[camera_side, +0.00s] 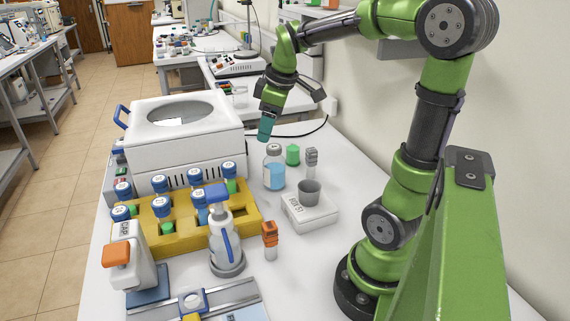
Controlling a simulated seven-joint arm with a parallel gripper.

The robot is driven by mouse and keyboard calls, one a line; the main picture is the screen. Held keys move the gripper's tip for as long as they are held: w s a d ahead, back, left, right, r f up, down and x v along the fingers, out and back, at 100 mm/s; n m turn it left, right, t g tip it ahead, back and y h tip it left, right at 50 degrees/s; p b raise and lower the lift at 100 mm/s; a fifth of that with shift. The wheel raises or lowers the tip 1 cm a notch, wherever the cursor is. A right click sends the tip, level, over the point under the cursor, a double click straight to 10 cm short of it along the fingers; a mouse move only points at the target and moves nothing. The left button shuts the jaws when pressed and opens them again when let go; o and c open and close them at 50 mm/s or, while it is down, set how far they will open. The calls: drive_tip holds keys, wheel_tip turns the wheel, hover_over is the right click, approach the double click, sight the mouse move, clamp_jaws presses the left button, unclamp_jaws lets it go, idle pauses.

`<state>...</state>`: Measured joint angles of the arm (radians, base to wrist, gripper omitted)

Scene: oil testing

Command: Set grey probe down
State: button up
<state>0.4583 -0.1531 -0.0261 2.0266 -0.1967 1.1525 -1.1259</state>
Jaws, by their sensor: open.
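The grey probe (311,160) stands upright on the white table, with a grey block-shaped top and a paler lower part. It is behind the small grey cup, which partly hides its foot. My gripper (265,131) is up and to the left of it in the picture, pointing down, with a teal end just above the bottle of blue liquid. It is open and apart from the probe. I see nothing held in it, though the fingers are small in this view.
The grey cup (309,191) sits on a small white scale (310,214). The blue-liquid bottle (274,170) and a green-capped container (293,154) are beside the probe. An orange probe (270,240) and a yellow rack (183,240) of blue-capped vials stand nearer. A white bath (184,143) is left.

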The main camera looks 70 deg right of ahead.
drive_tip(key=s+a+m+t+y, duration=0.1)
drive_tip(key=s+a+m, duration=0.2)
drive_tip(key=a, duration=0.5)
drive_tip(key=s+a+m+t+y, duration=0.1)
drive_tip(key=s+a+m, duration=0.3)
drive_tip(key=a, duration=0.5)
drive_tip(key=shift+s+a+r+t+y, duration=0.2)
drive_tip(key=shift+s+a+t+y, duration=0.1)
drive_tip(key=shift+t, duration=0.5)
